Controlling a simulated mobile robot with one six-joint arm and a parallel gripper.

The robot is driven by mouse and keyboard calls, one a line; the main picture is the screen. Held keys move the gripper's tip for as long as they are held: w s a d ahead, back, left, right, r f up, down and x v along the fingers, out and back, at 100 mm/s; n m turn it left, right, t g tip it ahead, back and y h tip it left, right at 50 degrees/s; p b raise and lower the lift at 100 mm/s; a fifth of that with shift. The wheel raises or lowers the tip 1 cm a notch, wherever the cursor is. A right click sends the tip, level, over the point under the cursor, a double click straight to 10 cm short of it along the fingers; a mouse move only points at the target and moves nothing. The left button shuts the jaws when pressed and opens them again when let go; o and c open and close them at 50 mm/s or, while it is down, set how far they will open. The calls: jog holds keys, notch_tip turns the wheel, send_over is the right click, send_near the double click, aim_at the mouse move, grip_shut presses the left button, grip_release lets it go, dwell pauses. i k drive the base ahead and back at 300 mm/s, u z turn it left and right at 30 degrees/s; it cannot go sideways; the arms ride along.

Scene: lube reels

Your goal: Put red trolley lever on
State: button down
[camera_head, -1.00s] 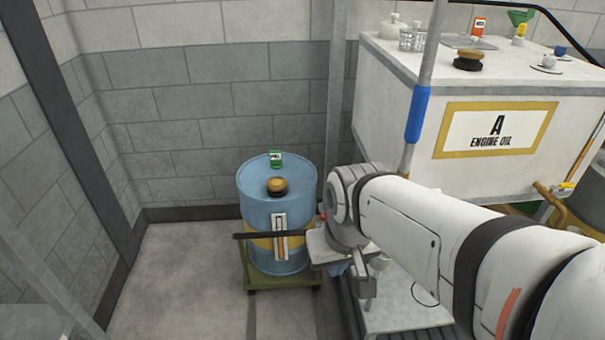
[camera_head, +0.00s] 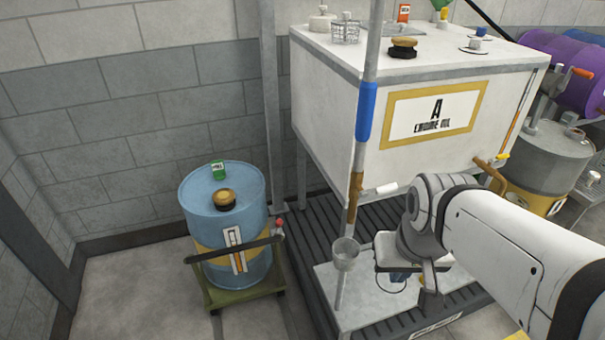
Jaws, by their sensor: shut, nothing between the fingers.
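The trolley (camera_head: 243,295) is a low olive-green base with a dark handlebar (camera_head: 222,253), carrying a blue drum (camera_head: 195,218). A small lever with a red knob (camera_head: 279,222) shows at the right of the drum, by the end of the handlebar. The lower part of the lever is small and hard to make out. My gripper (camera_head: 430,300) points down at the end of my arm, well to the right of the red knob and clear of it. It is shut and empty. Its fingertips are small and partly hidden by my wrist.
A white tank marked "A Engine Oil" (camera_head: 340,125) stands behind my arm. A grey post with a blue sleeve (camera_head: 366,110) and a metal cup (camera_head: 345,255) stand between my gripper and the trolley. Floor (camera_head: 130,290) is clear left of the trolley.

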aim_at(279, 222)
jog(key=z, duration=0.45)
jog(key=k, duration=0.5)
jog(key=u, duration=0.95)
jog(key=i, duration=0.9)
jog(key=z, duration=0.05)
jog(key=k, duration=0.75)
jog(key=u, duration=0.65)
jog(key=i, duration=1)
